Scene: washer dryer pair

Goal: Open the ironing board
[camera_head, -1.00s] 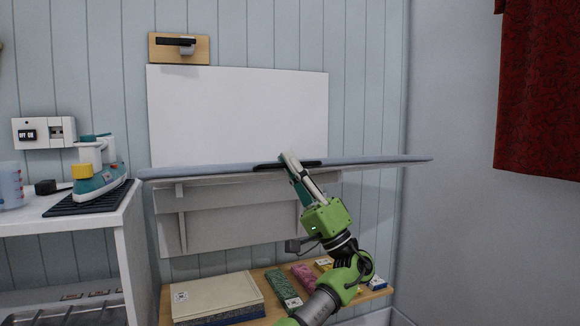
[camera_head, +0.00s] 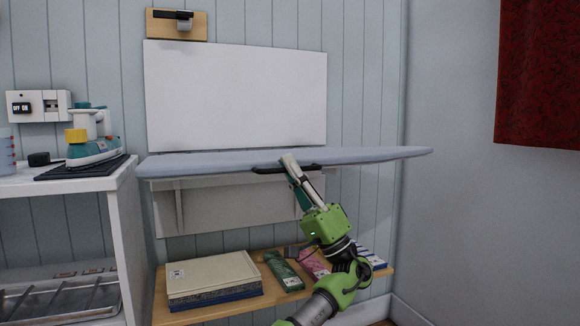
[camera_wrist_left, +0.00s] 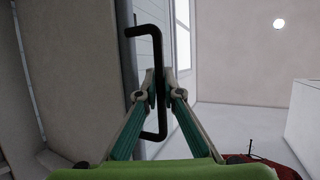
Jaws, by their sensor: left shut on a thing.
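The ironing board (camera_head: 215,161) has a pale blue top and stands out nearly level from its white wall panel (camera_head: 235,97). Support brackets show beneath it. A black handle (camera_head: 270,169) runs along its front edge. My left gripper (camera_head: 290,162) is at the front edge, shut on this handle. In the left wrist view the fingers (camera_wrist_left: 160,78) close around the upright bar of the black handle (camera_wrist_left: 143,31). The fingertips partly hide the bar. My right gripper is not in view.
A white shelf unit (camera_head: 125,215) at left carries an iron (camera_head: 95,148) on a dark mat (camera_head: 75,170). A low wooden shelf (camera_head: 340,284) below the board holds boxes (camera_head: 213,278) and packets. A red curtain (camera_head: 540,75) hangs at right.

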